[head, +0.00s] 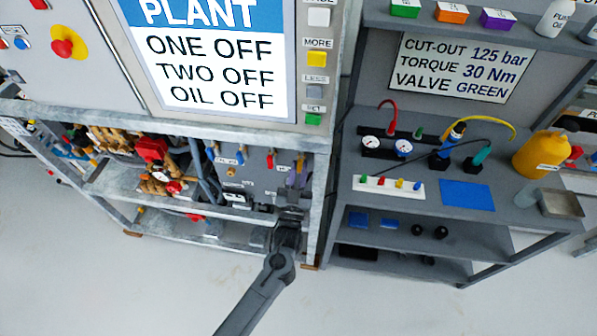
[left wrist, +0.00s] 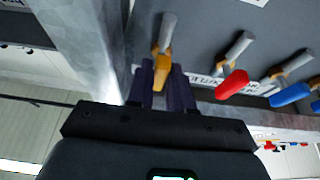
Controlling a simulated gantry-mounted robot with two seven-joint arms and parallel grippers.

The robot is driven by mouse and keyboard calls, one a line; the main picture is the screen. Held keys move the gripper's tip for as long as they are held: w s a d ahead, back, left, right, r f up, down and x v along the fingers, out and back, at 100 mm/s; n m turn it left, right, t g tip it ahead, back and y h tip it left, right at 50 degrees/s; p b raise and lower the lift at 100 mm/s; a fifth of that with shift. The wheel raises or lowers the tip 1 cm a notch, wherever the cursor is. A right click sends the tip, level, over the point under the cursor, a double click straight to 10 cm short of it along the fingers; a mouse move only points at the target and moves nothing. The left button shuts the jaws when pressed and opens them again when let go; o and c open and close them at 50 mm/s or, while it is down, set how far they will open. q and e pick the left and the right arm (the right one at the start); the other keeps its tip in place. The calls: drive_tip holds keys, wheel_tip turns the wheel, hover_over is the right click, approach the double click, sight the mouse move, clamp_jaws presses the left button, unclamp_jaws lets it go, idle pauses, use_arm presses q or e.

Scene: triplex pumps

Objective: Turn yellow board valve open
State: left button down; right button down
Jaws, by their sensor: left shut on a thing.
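The yellow board valve (head: 300,164) is the rightmost of a row of valves on the grey board (head: 258,184). In the left wrist view its yellow handle (left wrist: 162,72) lies between the two dark fingers of my left gripper (left wrist: 163,88), which is shut on it. The handle hangs from a grey pipe stub. In the head view my left gripper (head: 296,184) reaches up to the board from below, and its dark fingers partly cover the valve. My right gripper is in neither view.
A red-handled valve (left wrist: 232,84) and blue-handled valves (left wrist: 290,95) sit beside the yellow one. A metal frame post (left wrist: 92,45) stands close on its other side. A grey shelf unit (head: 400,215) with gauges and a yellow bottle (head: 540,153) is at the right.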

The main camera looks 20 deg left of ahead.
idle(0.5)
use_arm(q)
drive_tip(key=c, duration=1.1)
unclamp_jaws()
drive_tip(key=shift+s, duration=0.1)
drive_tip(key=v, duration=1)
drive_tip(key=shift+s+d+p, duration=0.2)
drive_tip(key=shift+s+p, duration=0.15)
drive_tip(key=shift+p, duration=0.05)
drive_tip(key=shift+f, duration=0.15)
